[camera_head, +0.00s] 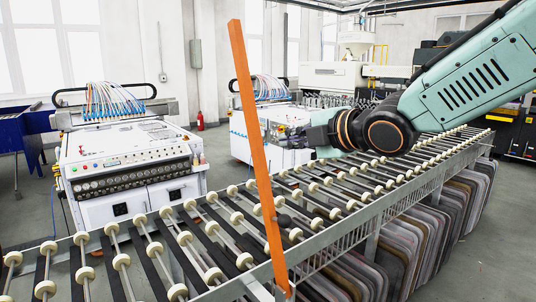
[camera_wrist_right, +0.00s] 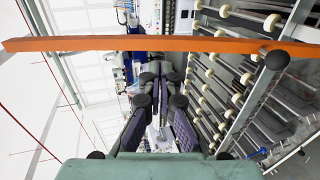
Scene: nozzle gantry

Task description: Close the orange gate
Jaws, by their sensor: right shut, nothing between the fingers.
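The orange gate (camera_head: 255,130) is a long bar. In the head view it stands steeply raised, leaning left at the top. Its lower end is at the near rail of the roller conveyor (camera_head: 340,232). In the right wrist view the orange gate (camera_wrist_right: 130,44) crosses the upper part of the picture, past the fingertips. My right gripper (camera_head: 285,133) is just right of the bar's middle in the head view; whether it touches the bar I cannot tell. It also shows in the right wrist view (camera_wrist_right: 161,80), shut and empty. My left gripper is not in view.
A white control cabinet (camera_head: 125,165) with coloured hoses stands behind the conveyor at left, and a second cabinet (camera_head: 262,125) stands farther back. Stacked grey panels (camera_head: 425,235) stand under the conveyor. Floor at the lower right (camera_head: 490,262) is free.

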